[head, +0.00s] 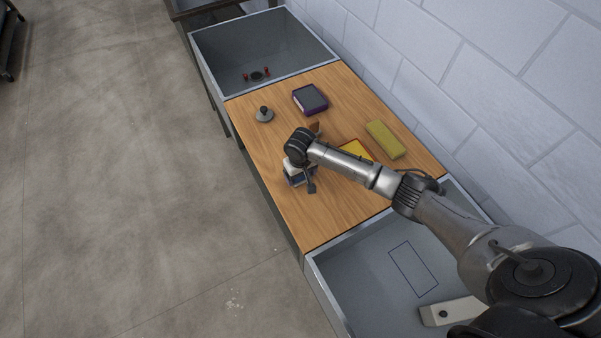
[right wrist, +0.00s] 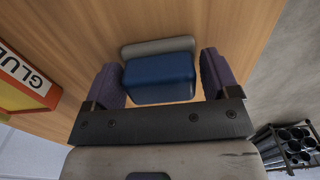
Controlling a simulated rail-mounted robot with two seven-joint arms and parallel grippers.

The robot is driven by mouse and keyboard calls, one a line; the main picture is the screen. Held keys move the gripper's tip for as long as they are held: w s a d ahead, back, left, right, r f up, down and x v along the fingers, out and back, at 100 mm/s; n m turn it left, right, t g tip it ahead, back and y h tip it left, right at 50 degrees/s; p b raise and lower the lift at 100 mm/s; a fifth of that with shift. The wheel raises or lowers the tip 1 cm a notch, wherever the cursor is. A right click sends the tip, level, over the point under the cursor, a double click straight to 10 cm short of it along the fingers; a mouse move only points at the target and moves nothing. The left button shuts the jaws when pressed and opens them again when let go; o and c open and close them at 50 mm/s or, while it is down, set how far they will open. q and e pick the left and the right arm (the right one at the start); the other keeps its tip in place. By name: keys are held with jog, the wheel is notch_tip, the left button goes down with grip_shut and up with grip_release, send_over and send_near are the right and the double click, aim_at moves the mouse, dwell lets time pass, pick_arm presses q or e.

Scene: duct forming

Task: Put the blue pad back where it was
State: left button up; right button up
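The blue pad (right wrist: 160,82) lies on the wooden table top, with a pale grey part along its far side in the right wrist view. In the head view the blue pad (head: 297,181) is mostly hidden under my right gripper. My right gripper (right wrist: 162,80) is open, with one finger on each side of the pad and a narrow gap at each side. A thin dark rectangle outline (head: 413,269) is on the floor of the near grey tray (head: 375,262). My left gripper is not in view.
On the table (head: 285,205) are a grey knobbed disc (head: 264,115), a purple-edged box (head: 310,99), a yellow block (head: 384,139) and a yellow-red box (head: 356,150) beside my arm. A far tray (head: 265,45) holds small red and black parts. A wall runs along the right.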

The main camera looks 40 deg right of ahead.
jog(key=o, duration=0.3)
jog(key=shift+r, duration=0.1)
notch_tip(320, 180, up, 12)
jog(key=p, duration=0.1)
jog(key=s+a+f+n, duration=0.1)
jog(key=s+a+f, duration=0.1)
jog(key=s+a+f+n, duration=0.1)
jog(key=s+a+f, duration=0.1)
jog(key=s+a, duration=0.1)
jog(key=s+a+f, duration=0.2)
jog(key=s, duration=0.1)
jog(key=shift+a+n+t+y, duration=0.3)
jog(key=shift+n+t, duration=0.1)
jog(key=shift+n+t+y, duration=0.4)
jog(key=shift+n+t, duration=0.1)
jog(key=shift+n, duration=0.1)
jog(key=s+a, duration=0.1)
jog(key=s, duration=0.1)
jog(key=s+a+f, duration=0.1)
jog(key=s, duration=0.2)
jog(key=s+a, duration=0.2)
jog(key=shift+s+f, duration=0.35)
jog(key=shift+f, duration=0.05)
jog(key=s+r+t+h, duration=0.1)
jog(key=s+r, duration=0.2)
jog(key=s, duration=1.2)
jog(key=shift+d+r+n+t, duration=0.3)
jog(key=shift+d+t, duration=0.05)
jog(key=shift+t, duration=0.05)
